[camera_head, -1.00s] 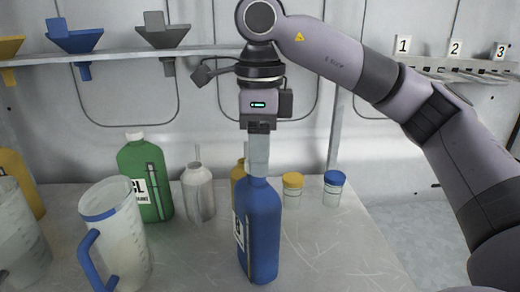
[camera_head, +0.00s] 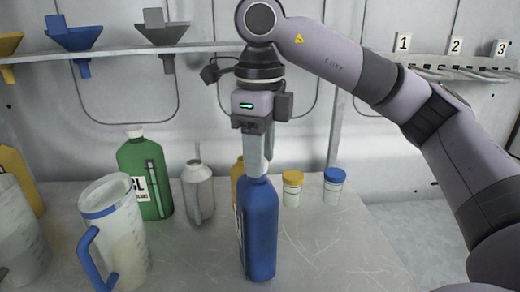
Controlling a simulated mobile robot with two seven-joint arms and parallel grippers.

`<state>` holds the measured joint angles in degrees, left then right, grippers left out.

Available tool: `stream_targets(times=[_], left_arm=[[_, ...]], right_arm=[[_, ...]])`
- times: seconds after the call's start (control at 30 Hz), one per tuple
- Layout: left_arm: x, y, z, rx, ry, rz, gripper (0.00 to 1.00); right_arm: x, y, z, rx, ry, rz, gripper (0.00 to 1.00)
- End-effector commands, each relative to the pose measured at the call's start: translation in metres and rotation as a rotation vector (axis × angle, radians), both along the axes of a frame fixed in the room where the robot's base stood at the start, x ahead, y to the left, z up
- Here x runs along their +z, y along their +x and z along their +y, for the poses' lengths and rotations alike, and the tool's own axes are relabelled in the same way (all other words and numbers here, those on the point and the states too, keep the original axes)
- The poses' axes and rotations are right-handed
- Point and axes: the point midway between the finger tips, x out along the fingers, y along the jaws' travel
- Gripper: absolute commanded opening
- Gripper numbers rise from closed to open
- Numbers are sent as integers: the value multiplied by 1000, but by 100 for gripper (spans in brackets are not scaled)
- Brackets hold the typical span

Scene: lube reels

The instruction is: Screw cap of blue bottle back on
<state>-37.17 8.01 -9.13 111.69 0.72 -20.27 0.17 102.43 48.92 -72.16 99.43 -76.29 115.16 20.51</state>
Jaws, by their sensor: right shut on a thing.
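The blue bottle (camera_head: 260,235) stands upright on the table in the middle front. My right gripper (camera_head: 254,170) points straight down over the bottle's top, with its fingers at the neck. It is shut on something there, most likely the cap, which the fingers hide. I cannot tell how the cap sits on the neck. My left gripper is not in view.
A clear jug with a blue handle (camera_head: 116,240) stands at the left front. A green bottle (camera_head: 140,175), a grey can (camera_head: 199,195), a partly hidden yellow bottle (camera_head: 238,172) and yellow-lidded (camera_head: 292,190) and blue-lidded (camera_head: 333,187) jars stand behind. The table right of the blue bottle is clear.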

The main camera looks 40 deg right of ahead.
Motion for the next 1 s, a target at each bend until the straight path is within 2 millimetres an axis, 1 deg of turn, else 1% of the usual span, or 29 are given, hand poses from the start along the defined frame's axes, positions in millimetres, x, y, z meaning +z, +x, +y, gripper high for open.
stream_targets(times=[0.1,0.2,0.57,0.67,0.9,1.0], left_arm=[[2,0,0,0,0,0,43],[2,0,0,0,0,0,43],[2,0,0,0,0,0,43],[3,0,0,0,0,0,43],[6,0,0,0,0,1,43],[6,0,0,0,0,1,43]], right_arm=[[1,0,1,-106,0,0,7],[0,-1,1,-156,0,-1,7],[0,-1,1,-182,0,-1,7],[0,-1,1,-253,0,-1,7],[0,-1,3,-509,0,-1,7],[0,-1,3,-583,0,-1,7]])
